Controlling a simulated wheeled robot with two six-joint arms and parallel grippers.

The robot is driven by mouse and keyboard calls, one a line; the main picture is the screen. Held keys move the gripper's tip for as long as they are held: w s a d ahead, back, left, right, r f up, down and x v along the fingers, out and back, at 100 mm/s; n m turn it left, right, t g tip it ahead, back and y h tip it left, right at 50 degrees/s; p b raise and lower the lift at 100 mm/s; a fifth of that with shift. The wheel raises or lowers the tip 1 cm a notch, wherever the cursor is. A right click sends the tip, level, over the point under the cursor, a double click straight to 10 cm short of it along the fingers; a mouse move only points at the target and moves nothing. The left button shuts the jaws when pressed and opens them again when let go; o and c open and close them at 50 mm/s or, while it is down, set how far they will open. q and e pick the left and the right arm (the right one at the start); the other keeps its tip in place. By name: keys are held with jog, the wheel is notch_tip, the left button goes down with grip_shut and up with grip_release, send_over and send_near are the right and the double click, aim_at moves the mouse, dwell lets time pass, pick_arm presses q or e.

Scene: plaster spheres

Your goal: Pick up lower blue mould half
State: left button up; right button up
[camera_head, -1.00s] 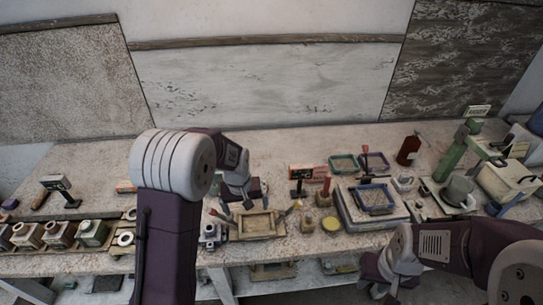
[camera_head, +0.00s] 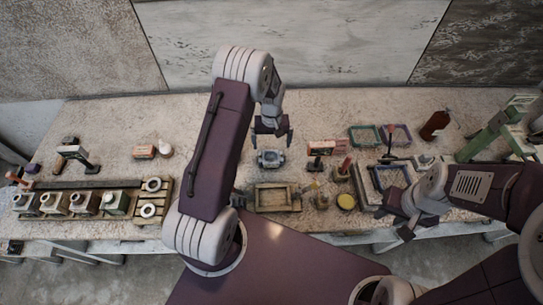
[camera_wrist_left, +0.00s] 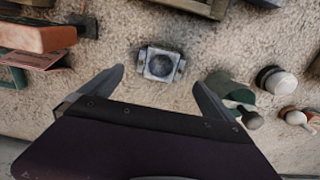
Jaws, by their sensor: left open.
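The lower blue mould half (camera_head: 270,158) is a small grey-blue block with a round hollow on top. It sits on the bench behind the wooden tray, and it also shows in the left wrist view (camera_wrist_left: 161,64). My left gripper (camera_head: 273,136) is open and empty above and slightly behind the mould half. In the left wrist view its fingertips (camera_wrist_left: 159,78) lie apart on either side of the block, without visible contact. My right gripper (camera_head: 405,222) hangs near the front edge at the right; its jaw opening is unclear.
A wooden tray (camera_head: 272,197) stands in front of the mould half. A white bottle (camera_head: 165,147) stands at the left. Several moulds line a rack (camera_head: 160,211) at the front left. The bench behind is mostly clear.

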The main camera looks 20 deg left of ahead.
pick_arm(q)
jog(key=p, duration=0.1)
send_over(271, 160)
jog(key=f, duration=0.4)
jog(key=shift+w+f, duration=0.3)
jog(key=shift+s, duration=0.1)
jog(key=shift+s+d+f+p, duration=0.1)
jog(key=shift+s+f+p, duration=0.15)
jog(key=shift+f+p, duration=0.3)
jog(key=shift+s+f+p, duration=0.2)
jog(key=shift+f+p, duration=0.2)
jog(key=shift+p, duration=0.1)
jog(key=f, duration=0.2)
jog(key=shift+w+f, duration=0.2)
jog(key=shift+f, duration=0.15)
jog(key=shift+w+f, duration=0.15)
jog(key=shift+f, duration=0.15)
jog(key=shift+r, duration=0.15)
jog(key=c, duration=1.3)
pick_arm(e)
jog(key=r, duration=0.1)
jog(key=w+r, duration=0.1)
jog(key=r, duration=0.1)
jog(key=shift+a+r, duration=0.1)
jog(key=shift+a, duration=0.1)
